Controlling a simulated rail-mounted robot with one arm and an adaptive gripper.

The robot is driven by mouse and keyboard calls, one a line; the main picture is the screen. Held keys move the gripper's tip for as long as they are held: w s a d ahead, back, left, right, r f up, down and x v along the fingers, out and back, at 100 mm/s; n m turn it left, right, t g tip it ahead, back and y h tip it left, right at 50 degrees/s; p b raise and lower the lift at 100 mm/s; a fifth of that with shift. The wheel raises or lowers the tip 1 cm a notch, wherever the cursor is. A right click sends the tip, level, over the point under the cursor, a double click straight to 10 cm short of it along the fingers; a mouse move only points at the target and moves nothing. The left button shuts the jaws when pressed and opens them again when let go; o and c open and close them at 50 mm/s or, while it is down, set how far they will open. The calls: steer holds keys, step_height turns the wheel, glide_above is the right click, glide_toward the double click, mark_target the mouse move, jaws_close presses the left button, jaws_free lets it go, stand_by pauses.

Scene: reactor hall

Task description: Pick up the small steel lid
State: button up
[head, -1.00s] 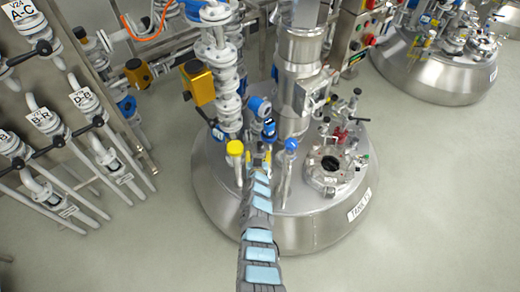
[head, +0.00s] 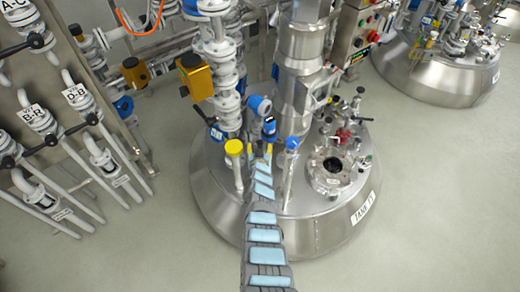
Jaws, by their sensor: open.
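My arm reaches up the picture in the head view, over the top of the steel tank (head: 222,208). My gripper (head: 261,150) is small in this view, with yellowish fingertips set apart, and is open with nothing seen between them. It is between a yellow-capped valve (head: 234,148) and a blue-capped fitting (head: 291,143). I cannot make out the small steel lid for certain; it may be hidden by the gripper or the pipework. To the right, a round flanged port (head: 331,190) on the tank shows a dark opening.
A thick steel column (head: 302,50) and a white pipe stack (head: 225,70) stand just behind the gripper. Red-handled fittings (head: 343,134) crowd the port. A valve rack (head: 70,130) fills the left. A second tank (head: 440,75) is at the upper right. The floor at right is clear.

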steer(key=shift+b+x, duration=1.2)
steer(key=shift+x, duration=0.05)
steer(key=shift+w+r, duration=0.1)
jaws_close()
